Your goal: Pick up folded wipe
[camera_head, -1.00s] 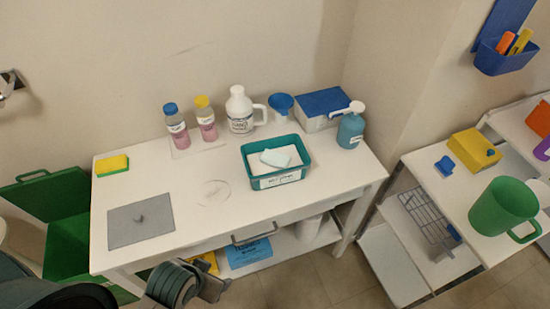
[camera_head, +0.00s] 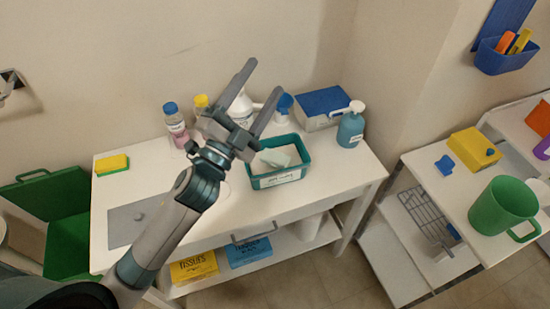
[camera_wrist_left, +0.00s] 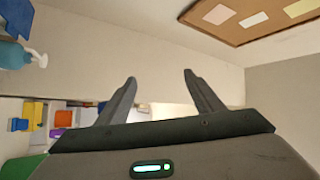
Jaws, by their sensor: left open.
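The folded wipe (camera_head: 289,153) is pale and lies in the teal tray (camera_head: 280,180) on the white table; the near finger of my left gripper comes close to its left side in the picture. My left gripper (camera_head: 264,77) is open and empty, raised above the table, with its fingers pointing up and toward the back wall. In the left wrist view the gripper (camera_wrist_left: 160,78) shows spread fingers with nothing between them. The wipe is not seen in that view. My right gripper is not in view.
Pink bottles stand at the back left, including a blue-capped one (camera_head: 175,122). The table's front right is clear.

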